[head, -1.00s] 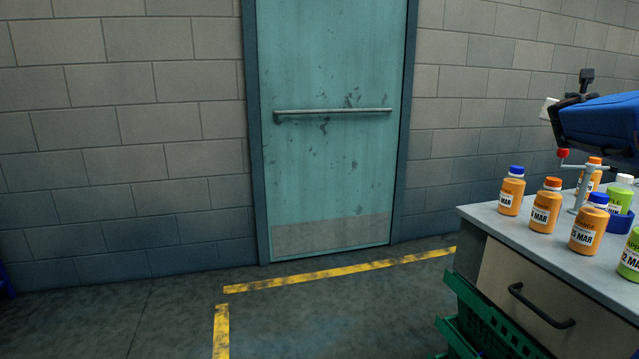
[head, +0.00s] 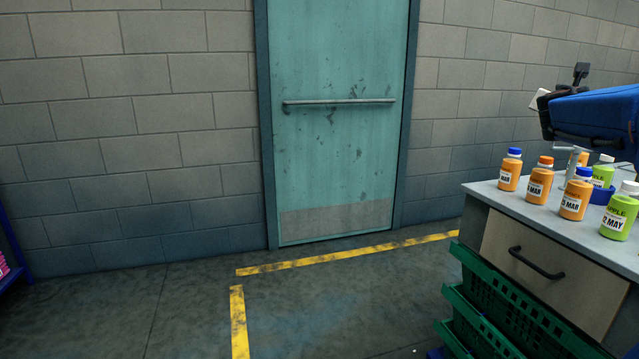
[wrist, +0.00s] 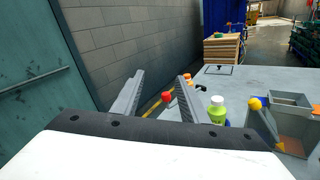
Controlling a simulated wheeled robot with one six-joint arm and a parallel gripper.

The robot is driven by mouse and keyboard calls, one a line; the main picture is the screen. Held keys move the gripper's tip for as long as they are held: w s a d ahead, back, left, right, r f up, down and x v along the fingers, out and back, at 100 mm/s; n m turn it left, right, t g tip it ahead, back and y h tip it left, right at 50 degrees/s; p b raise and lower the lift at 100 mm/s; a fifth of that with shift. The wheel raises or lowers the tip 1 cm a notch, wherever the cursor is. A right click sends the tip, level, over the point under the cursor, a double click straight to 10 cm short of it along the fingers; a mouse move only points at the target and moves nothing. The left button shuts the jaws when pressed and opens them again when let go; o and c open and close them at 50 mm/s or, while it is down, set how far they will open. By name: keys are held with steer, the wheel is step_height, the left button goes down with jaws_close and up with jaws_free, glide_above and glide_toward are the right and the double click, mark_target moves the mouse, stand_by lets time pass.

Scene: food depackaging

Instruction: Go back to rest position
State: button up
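My gripper (wrist: 160,80) is open in the wrist view, its two grey fingers apart, with wall and floor showing between them. A red ball-shaped knob (wrist: 167,97) shows between the fingers, farther off. In the head view, my blue arm (head: 600,115) reaches in at the right above a grey worktop (head: 482,188); the fingertips cannot be made out there. Several bottles stand upright on it: orange ones with blue caps (head: 510,172) or orange caps (head: 539,182), and green ones with white caps (head: 619,212). A green bottle also shows in the wrist view (wrist: 217,113).
Green crates (head: 500,295) stand beneath the worktop drawer (head: 535,262). A teal door (head: 338,150) is in the block wall, with yellow floor lines (head: 345,254) before it. A blue rack (head: 12,245) edges in at left. The floor between is clear.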

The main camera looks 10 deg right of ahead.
steer(key=s+a+f+m+g+y, duration=0.2)
steer(key=s+a+f+m+y, duration=0.2)
steer(key=s+a+f+m, duration=0.3)
steer(key=s+a+f+m+g+y, duration=0.3)
steer(key=s+a+f+m, duration=0.5)
steer(key=s+a+f, duration=0.6)
steer(key=s+a+f+m+g+y, duration=0.2)
steer(key=s+a+f+m+y, duration=0.3)
steer(key=a+f, duration=1.3)
steer(key=s+f+m, duration=0.1)
steer(key=s+m, duration=0.2)
steer(key=s, duration=0.2)
steer(key=shift+s+a+g+y, duration=0.2)
steer(key=shift+a+g+y, duration=0.1)
steer(key=shift+g, duration=0.1)
